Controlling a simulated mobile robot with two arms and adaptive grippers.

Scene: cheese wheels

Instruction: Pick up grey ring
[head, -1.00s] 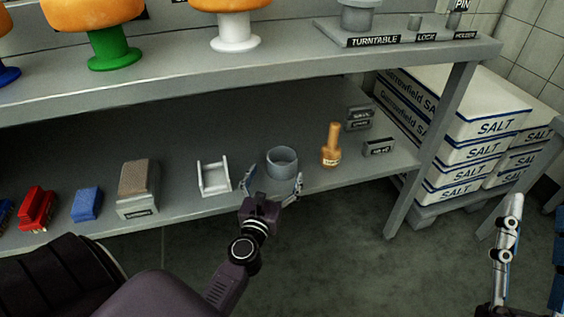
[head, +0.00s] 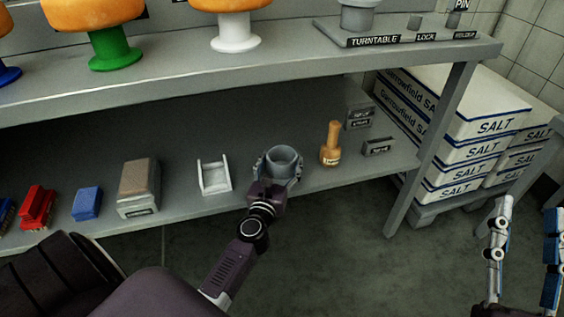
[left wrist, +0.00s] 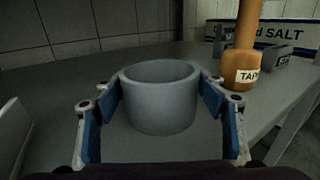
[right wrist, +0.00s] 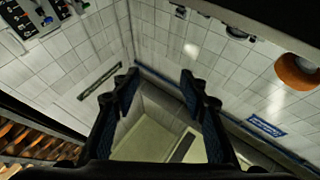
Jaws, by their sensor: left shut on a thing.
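My left gripper (head: 280,168) is shut on the ring, one finger on each side. In the left wrist view the ring (left wrist: 160,98) sits between the blue-padded fingers (left wrist: 163,104). Whether the ring touches the shelf is hard to tell. My right gripper (head: 525,225) is at the right edge of the head view, away from the shelf. In the right wrist view its fingers (right wrist: 160,85) are spread apart with nothing between them.
Small grey boxes (head: 378,147) lie farther right. The upper shelf (head: 290,50) overhangs. Salt sacks (head: 480,130) are stacked at the right.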

